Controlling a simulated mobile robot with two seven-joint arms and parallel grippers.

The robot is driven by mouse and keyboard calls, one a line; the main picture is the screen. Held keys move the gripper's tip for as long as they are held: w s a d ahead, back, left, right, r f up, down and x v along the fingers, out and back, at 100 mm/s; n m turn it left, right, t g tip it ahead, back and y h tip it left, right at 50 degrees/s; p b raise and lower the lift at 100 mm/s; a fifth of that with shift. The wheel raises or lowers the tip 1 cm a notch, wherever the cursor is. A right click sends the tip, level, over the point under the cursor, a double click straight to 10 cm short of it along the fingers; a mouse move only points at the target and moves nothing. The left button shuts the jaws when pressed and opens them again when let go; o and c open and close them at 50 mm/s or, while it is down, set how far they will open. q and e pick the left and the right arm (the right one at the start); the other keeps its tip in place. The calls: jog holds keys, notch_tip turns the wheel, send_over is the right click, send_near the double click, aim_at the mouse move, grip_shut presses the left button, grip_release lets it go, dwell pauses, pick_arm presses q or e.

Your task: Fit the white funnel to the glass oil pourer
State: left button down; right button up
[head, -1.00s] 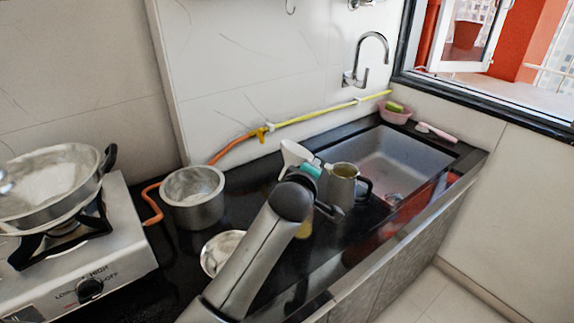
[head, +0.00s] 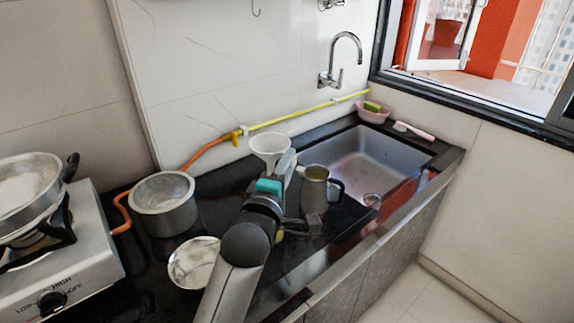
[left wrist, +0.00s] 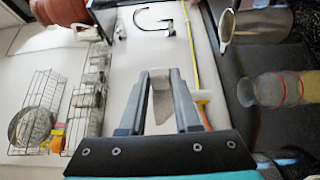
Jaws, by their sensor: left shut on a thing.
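The white funnel (head: 270,147) is held up above the counter in the head view, its wide mouth facing upward. My left gripper (head: 284,165) is shut on it. In the left wrist view a pale pointed part of the funnel (left wrist: 161,97) shows between the fingers. The glass oil pourer (left wrist: 280,90) stands apart from the fingers in the left wrist view, to their right. In the head view my arm hides most of the pourer; only a yellowish bit (head: 279,237) shows beside the arm. My right gripper is not in view.
A metal jug (head: 314,188) stands close to the right of my gripper, by the sink (head: 365,160). A metal pot (head: 164,205) and a shallow bowl (head: 190,262) are to the left. A gas stove (head: 75,255) carries a pan (head: 30,190).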

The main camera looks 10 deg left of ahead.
pick_arm(q)
notch_tip(320, 180, down, 11)
jog(key=b, duration=0.8)
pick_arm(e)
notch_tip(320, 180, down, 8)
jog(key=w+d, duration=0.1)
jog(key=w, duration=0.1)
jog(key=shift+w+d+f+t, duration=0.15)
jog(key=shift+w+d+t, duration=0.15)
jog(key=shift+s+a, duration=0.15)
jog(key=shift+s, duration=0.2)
pick_arm(q)
jog(key=shift+f+p, duration=0.25)
jog(key=shift+p, duration=0.3)
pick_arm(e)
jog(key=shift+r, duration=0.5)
pick_arm(q)
jog(key=c, duration=0.5)
grip_release()
jog(key=shift+c, duration=0.2)
